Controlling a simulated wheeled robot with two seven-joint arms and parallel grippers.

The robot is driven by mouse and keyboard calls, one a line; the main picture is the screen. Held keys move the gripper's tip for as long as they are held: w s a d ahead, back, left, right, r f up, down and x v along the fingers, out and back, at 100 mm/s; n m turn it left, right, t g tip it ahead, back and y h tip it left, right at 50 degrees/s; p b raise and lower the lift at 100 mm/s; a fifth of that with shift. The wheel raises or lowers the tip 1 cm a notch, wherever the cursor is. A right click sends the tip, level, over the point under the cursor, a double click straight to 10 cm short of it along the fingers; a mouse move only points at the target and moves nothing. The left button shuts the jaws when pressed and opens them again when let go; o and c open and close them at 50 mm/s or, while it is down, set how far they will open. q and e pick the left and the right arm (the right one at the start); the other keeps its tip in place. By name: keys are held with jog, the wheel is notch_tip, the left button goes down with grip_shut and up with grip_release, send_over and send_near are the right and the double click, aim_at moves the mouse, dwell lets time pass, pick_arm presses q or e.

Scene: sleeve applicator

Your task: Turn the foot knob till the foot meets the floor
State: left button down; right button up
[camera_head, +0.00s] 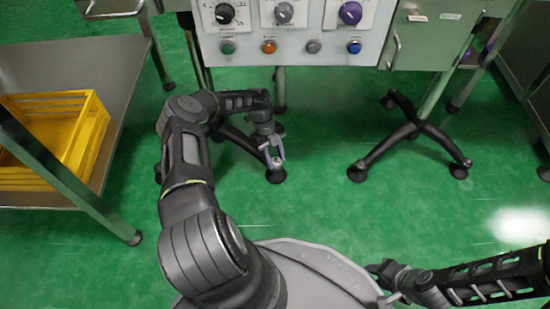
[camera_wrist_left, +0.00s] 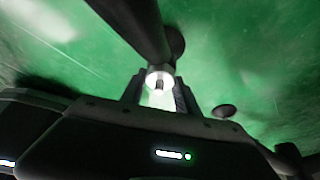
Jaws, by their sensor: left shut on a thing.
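My left gripper (camera_head: 276,157) is low at the machine's left leg, just above a round black foot (camera_head: 276,177) near the floor. In the left wrist view, my left gripper (camera_wrist_left: 158,95) has its two fingers on either side of a pale, bright knob (camera_wrist_left: 159,77) and is shut on it. The dark leg (camera_wrist_left: 135,22) runs above the knob, and a dark round pad (camera_wrist_left: 176,42) shows behind it. I cannot tell whether the foot touches the floor. My right gripper (camera_head: 386,276) is at the lower right, far from the foot; its jaw opening is unclear.
The control panel (camera_head: 290,50) with knobs and buttons hangs above. Another dark leg base (camera_head: 410,130) with several feet stands to the right. A steel shelf (camera_head: 95,70) with a yellow crate (camera_head: 85,118) is at the left. Green floor between is clear.

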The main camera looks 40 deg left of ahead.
pick_arm(q)
jog(key=c, duration=0.9)
grip_release()
jog(key=shift+p+v, duration=1.65)
jog(key=shift+v, duration=2.3)
